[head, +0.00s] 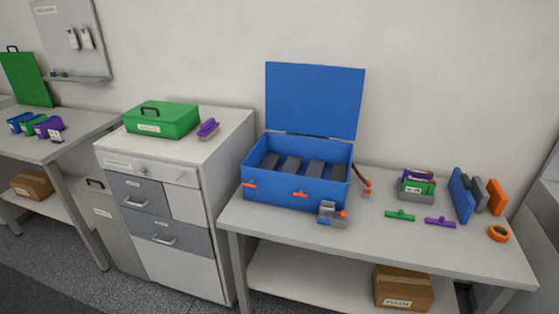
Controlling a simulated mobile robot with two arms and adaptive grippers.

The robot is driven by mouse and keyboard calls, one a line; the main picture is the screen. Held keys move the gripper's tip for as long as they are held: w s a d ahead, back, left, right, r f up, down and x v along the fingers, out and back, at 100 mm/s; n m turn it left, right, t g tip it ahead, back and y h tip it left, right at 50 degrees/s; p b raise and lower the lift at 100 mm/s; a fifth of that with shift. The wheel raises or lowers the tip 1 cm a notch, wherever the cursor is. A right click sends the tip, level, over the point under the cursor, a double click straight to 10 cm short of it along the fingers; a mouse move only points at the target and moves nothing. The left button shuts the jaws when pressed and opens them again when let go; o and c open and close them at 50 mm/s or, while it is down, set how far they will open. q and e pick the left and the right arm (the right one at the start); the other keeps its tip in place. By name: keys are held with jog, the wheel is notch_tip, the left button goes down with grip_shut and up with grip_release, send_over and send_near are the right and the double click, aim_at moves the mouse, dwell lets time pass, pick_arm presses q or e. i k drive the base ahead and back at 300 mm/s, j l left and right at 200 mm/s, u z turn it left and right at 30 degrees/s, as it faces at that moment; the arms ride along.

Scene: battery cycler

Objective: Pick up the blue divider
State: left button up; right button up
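A flat blue panel (460,195), which looks like the blue divider, stands upright on the right part of the right table. A grey panel (478,194) and an orange panel (496,197) stand close to its right. A blue box (282,193) with its lid (315,101) raised stands on the left part of the same table and has several dark grey blocks inside. Neither of my grippers shows in the head view.
The right table (376,233) also holds a small grey device (332,215), a rack of coloured pieces (416,186), a green handle (400,215), a purple handle (440,222) and an orange ring (498,233). A drawer cabinet (165,202) bears a shut green case (160,121).

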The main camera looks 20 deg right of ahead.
aim_at(459, 186)
jog(key=z, duration=1.75)
jog(key=i+l+z, duration=0.1)
jog(key=i+l, duration=0.25)
